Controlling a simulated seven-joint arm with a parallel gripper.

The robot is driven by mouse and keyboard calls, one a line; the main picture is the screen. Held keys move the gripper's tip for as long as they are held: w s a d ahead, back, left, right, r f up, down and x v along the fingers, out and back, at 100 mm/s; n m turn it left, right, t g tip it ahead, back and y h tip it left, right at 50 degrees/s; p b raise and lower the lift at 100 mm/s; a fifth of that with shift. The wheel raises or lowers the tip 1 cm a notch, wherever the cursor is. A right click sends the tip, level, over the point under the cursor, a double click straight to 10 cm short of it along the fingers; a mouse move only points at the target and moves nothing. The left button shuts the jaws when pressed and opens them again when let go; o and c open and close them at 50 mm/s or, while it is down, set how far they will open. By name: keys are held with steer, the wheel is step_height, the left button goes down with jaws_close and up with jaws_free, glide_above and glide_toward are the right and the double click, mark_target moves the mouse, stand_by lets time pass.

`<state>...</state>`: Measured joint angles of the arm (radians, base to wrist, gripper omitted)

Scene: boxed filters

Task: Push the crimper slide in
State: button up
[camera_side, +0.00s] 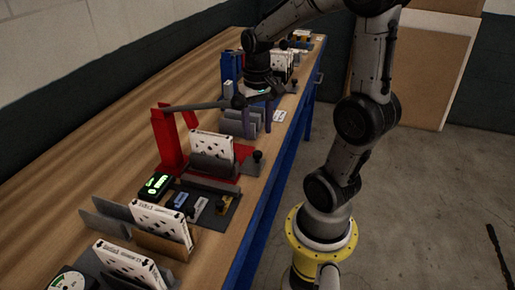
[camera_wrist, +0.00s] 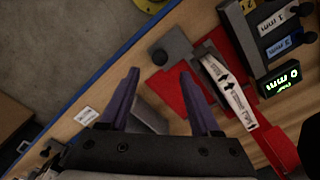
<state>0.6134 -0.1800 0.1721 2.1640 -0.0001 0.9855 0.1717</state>
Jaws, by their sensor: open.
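The crimper has a red upright frame (camera_side: 168,142) and a red base, which also shows in the wrist view (camera_wrist: 186,98). A grey slide (camera_side: 249,167) with a black knob (camera_side: 258,155) sticks out at its right, toward the bench's front edge. In the wrist view the knob (camera_wrist: 159,57) appears just beyond the gap between my fingertips. A white patterned filter box (camera_side: 211,146) stands upright in a dark holder on the crimper. My gripper (camera_side: 259,118) is open and empty, its purple fingers behind and above the crimper. I cannot tell their exact distance from the knob.
A dark tray (camera_side: 228,213) with small labelled blocks and a green-lit display (camera_side: 156,185) lies in front of the crimper. More filter boxes stand in holders nearer (camera_side: 160,222) and nearest (camera_side: 130,264). A grey rack (camera_side: 238,127) stands behind the crimper.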

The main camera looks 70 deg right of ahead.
mark_target(257, 152)
step_height(257, 152, down, 7)
steer(key=shift+f, duration=0.1)
stand_by(0.4)
jaws_close()
stand_by(1.3)
